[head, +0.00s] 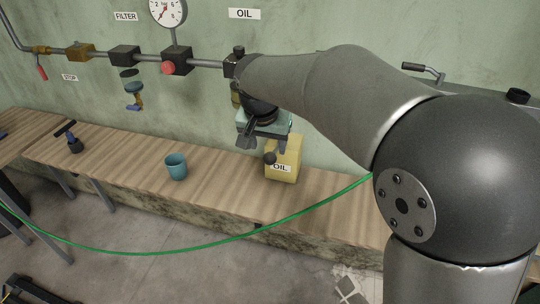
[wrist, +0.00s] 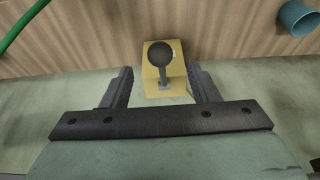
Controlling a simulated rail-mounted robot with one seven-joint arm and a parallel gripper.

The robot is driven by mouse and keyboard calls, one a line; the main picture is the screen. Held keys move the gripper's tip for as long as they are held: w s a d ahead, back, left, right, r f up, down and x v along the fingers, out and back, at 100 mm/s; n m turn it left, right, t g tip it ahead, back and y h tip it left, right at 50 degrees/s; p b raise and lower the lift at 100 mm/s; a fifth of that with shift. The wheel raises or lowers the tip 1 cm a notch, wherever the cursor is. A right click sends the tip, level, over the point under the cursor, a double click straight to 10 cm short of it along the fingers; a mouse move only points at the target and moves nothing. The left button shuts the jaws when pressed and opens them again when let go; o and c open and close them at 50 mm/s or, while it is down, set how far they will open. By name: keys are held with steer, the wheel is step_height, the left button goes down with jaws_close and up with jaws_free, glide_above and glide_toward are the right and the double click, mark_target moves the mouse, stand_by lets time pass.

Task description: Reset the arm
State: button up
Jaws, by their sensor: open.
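My gripper (head: 265,142) hangs at the end of my arm, above the yellow oil container (head: 284,160) on the wooden bench. In the wrist view my gripper (wrist: 160,88) shows two dark fingers spread apart with nothing between them touching either finger. The yellow container (wrist: 154,72) with its dark round knob lies in the gap between the fingers as seen from the wrist, beyond the fingertips. The distance between fingers and container cannot be told exactly. In the head view my gripper covers part of the container's upper left.
A teal cup (head: 176,167) stands on the wooden bench (head: 225,182) left of the container. A pipe (head: 206,64) with valves, a red knob and a gauge (head: 167,12) runs along the wall behind. A green hose (head: 190,247) hangs across the front. A dark-handled tool (head: 74,142) stands farther left.

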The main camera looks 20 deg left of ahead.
steer(key=s+d+f+g, duration=0.1)
steer(key=s+d, duration=0.2)
steer(key=d, duration=0.6)
steer(key=s+d+f, duration=0.1)
steer(key=s+d, duration=0.2)
steer(key=d, duration=0.6)
steer(key=s+d+f+g, duration=0.1)
steer(key=s+d+f, duration=0.2)
steer(key=s+d, duration=0.2)
steer(key=s+d+f+g, duration=0.1)
steer(key=s+d+f, duration=0.2)
steer(key=s+d, duration=0.3)
steer(key=s, duration=0.5)
steer(key=shift+s+d+f, duration=0.15)
steer(key=shift+d, duration=0.1)
steer(key=shift+c, duration=0.4)
